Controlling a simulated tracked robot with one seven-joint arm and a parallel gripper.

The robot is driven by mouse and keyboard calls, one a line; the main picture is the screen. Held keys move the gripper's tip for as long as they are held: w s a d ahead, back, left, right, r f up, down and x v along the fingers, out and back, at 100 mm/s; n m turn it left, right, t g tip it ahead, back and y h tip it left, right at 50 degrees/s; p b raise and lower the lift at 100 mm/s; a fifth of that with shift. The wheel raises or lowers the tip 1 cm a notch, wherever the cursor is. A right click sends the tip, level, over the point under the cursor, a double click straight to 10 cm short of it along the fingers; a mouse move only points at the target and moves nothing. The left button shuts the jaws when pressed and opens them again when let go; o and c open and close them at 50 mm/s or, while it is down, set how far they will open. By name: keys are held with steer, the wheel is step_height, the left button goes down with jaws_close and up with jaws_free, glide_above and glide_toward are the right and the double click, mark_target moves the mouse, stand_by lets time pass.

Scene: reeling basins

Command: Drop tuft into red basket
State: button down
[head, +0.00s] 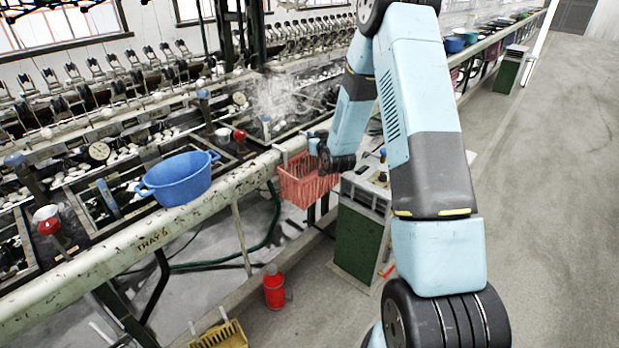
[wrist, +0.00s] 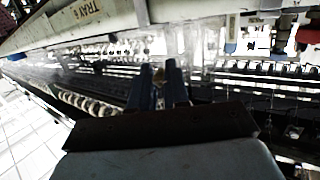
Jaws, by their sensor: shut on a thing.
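The red basket (head: 305,186) hangs at the side of the long rail, in the middle of the head view. My gripper (head: 316,142) is beside and over the basket's upper right part in that view, and my wrist hides some of the basket. In the wrist view my gripper's two dark blue fingers (wrist: 163,72) are close together. A small brownish bit, the tuft (wrist: 158,76), shows between them; the rest of it is hidden. I cannot make out the tuft in the head view, nor the basket in the wrist view.
A blue basin (head: 178,180) stands on the rail at left. A red canister (head: 274,288) and a yellow basket (head: 222,335) are below. A green-sided cabinet (head: 358,238) stands right of the red basket. The floor aisle at right is clear.

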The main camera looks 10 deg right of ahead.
steer(key=shift+d+f, duration=0.1)
steer(key=shift+f, duration=1.2)
steer(key=c, duration=1)
jaws_free()
steer(key=shift+s, duration=0.15)
steer(key=s, duration=0.4)
steer(key=s+d+r, duration=0.1)
steer(key=s, duration=0.4)
steer(key=s+r, duration=0.1)
steer(key=s, duration=0.3)
steer(key=shift+s+d, duration=0.2)
